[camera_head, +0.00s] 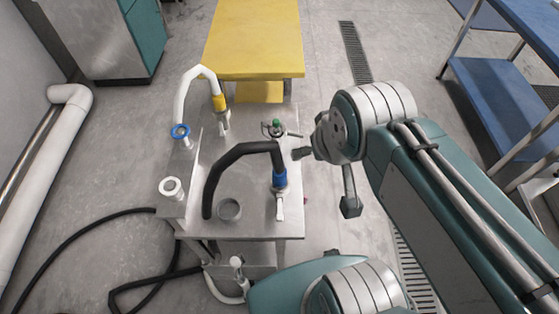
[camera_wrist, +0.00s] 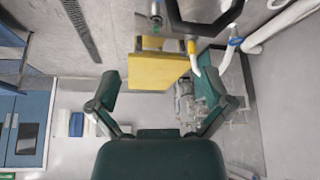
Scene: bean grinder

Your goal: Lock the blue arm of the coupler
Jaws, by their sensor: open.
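The coupler with the blue collar (camera_head: 280,179) joins the end of a black hose (camera_head: 226,162) on the right side of the metal stand. A small pale lever arm (camera_head: 280,208) hangs from it toward the front of the stand. My gripper (camera_head: 324,180) is open and empty, to the right of the coupler and apart from it. In the wrist view, the open fingers of my gripper (camera_wrist: 158,88) spread wide with nothing between them. Part of the black hose (camera_wrist: 205,24) shows at the top edge there; the lever cannot be made out.
A white hose (camera_head: 182,94) with a yellow collar (camera_head: 219,103) arches at the stand's back left, near a blue ring (camera_head: 181,131). A green-knobbed valve (camera_head: 275,127) stands behind the coupler. A yellow bench (camera_head: 255,40) is behind. Floor right of the stand is clear.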

